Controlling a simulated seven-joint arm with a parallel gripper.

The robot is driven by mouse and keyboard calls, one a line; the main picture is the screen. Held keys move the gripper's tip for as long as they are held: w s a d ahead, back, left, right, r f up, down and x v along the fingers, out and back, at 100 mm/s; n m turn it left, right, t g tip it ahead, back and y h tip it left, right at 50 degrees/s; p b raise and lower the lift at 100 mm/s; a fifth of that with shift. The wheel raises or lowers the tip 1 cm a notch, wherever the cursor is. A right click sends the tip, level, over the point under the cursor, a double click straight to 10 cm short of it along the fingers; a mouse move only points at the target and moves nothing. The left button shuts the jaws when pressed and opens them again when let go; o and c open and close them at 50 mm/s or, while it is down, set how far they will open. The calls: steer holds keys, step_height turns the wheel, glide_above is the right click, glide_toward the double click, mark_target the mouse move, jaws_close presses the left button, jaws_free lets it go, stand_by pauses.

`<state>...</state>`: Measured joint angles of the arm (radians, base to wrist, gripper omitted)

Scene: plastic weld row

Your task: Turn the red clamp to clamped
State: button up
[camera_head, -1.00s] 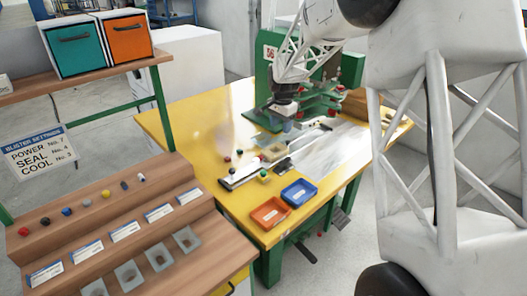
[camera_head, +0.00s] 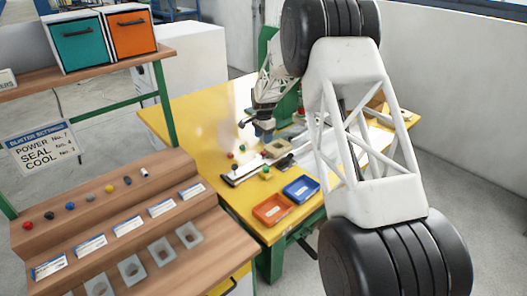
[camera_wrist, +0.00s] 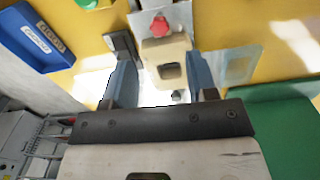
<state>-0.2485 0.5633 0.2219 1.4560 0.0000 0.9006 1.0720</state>
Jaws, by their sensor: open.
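In the wrist view, a small red star-shaped knob (camera_wrist: 159,26), seemingly the red clamp, sits at the top of a beige block (camera_wrist: 166,52). I cannot tell its turn setting. My gripper (camera_wrist: 160,62) is open, with its two blue fingers apart and nothing held between them. The knob shows just beyond the fingertips, about midway between them. In the head view, my gripper (camera_head: 265,130) is above the yellow table, close to the beige block (camera_head: 278,148). A small red spot (camera_head: 264,153) beside that block may be the same knob.
An orange tray (camera_head: 271,209) and a blue tray (camera_head: 300,189) lie at the front of the yellow table (camera_head: 190,115). A long pale fixture (camera_head: 243,172) lies nearby. My arm hides much of the table's right side. A stepped wooden shelf (camera_head: 120,225) stands at left.

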mark_target(264, 152)
stand_by(0.3)
steer(key=shift+f, duration=3.85)
steer(key=c, duration=0.9)
steer(key=shift+n, duration=1.4)
